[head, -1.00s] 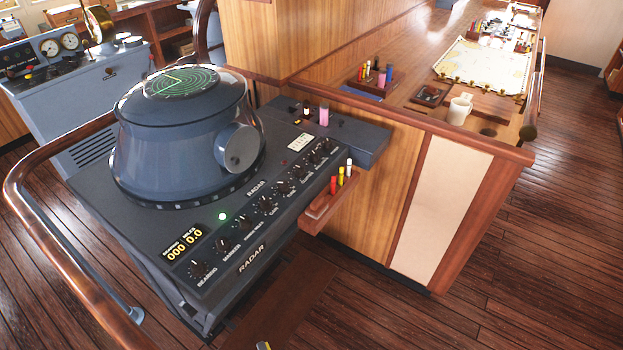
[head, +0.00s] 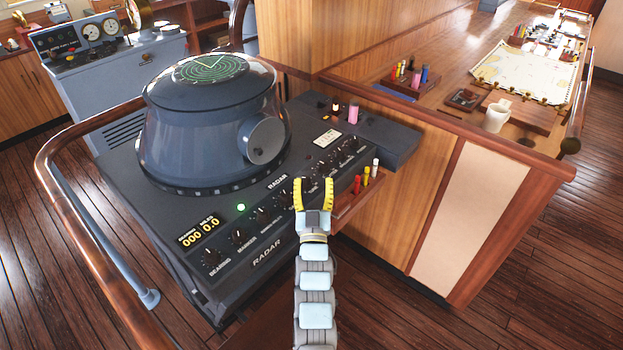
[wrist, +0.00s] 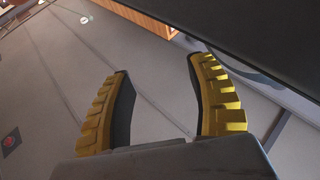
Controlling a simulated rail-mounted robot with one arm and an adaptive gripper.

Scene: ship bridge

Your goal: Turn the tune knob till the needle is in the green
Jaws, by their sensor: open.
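The grey radar console (head: 130,210) has a row of small dark knobs (head: 238,236) along its sloped front. The labels are too small to tell surely which knob is tune. A small white meter (head: 326,138) sits above the row's right part; its needle and any green band are too small to read. My gripper (head: 313,182) is open, its yellow-padded fingers spread, in front of the right-middle part of the row and hiding some of it. The wrist view shows the open, empty gripper (wrist: 158,68) with a dark edge above and no knob between the fingers.
A domed radar scope (head: 205,130) rises behind the knobs. A wooden handrail (head: 45,160) curves round the left. A chart counter (head: 430,100) stands right.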

